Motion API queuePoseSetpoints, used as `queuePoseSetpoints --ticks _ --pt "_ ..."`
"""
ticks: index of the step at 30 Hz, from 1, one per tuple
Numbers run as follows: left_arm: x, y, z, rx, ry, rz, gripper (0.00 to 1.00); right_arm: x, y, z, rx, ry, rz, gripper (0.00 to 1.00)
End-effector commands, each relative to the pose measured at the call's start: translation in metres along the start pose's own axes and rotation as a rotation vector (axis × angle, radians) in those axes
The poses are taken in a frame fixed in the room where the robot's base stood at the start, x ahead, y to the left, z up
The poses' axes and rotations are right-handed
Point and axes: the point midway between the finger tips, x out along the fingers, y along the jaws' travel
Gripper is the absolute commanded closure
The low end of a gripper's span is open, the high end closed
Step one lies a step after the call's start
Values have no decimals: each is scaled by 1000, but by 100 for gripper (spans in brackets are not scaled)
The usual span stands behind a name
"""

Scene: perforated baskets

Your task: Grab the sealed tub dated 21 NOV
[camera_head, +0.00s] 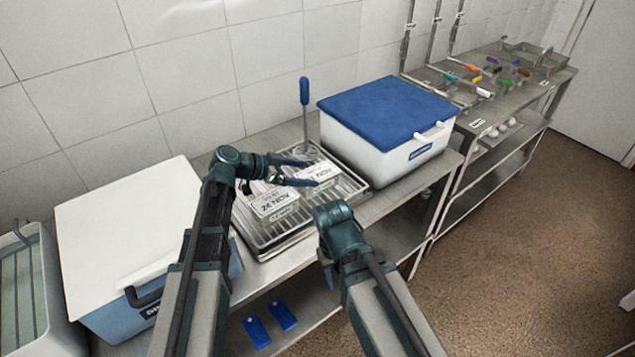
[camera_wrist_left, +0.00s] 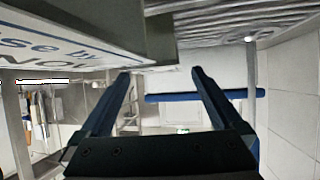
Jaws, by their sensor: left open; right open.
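Two clear tubs with white date labels sit in a wire-racked tray (camera_head: 262,246). The front tub (camera_head: 274,203) appears to read 24 NOV. The back tub (camera_head: 322,171) shows NOV, but its day number is too small to read surely. My left gripper (camera_head: 311,172) is open and empty at the back tub, with its fingers over or beside the label; I cannot tell if they touch it. In the left wrist view, a label (camera_wrist_left: 60,50) with "use by" and NOV lies close at the upper left, outside the fingers. My right gripper (camera_head: 328,274) is low, in front of the counter, mostly hidden by its wrist.
A blue-lidded white box (camera_head: 408,152) stands right of the tray, and a large white-lidded box (camera_head: 130,225) left of it. A blue-handled upright tool (camera_head: 304,92) stands behind the tubs. A tiled wall closes the back. Floor is clear at right.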

Motion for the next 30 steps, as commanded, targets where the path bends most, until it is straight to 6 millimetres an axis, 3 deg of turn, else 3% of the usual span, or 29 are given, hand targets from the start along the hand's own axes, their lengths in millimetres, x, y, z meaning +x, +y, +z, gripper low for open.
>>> queuePoseSetpoints --ticks 12,20,30 --pt "51 0 2 1 0 3 0 26 -2 -2 0 0 0 50" --pt "55 0 0 -1 0 0 0 26 -2 -2 0 0 0 50" --pt "54 0 0 0 0 0 58 26 -2 -2 0 0 0 50"
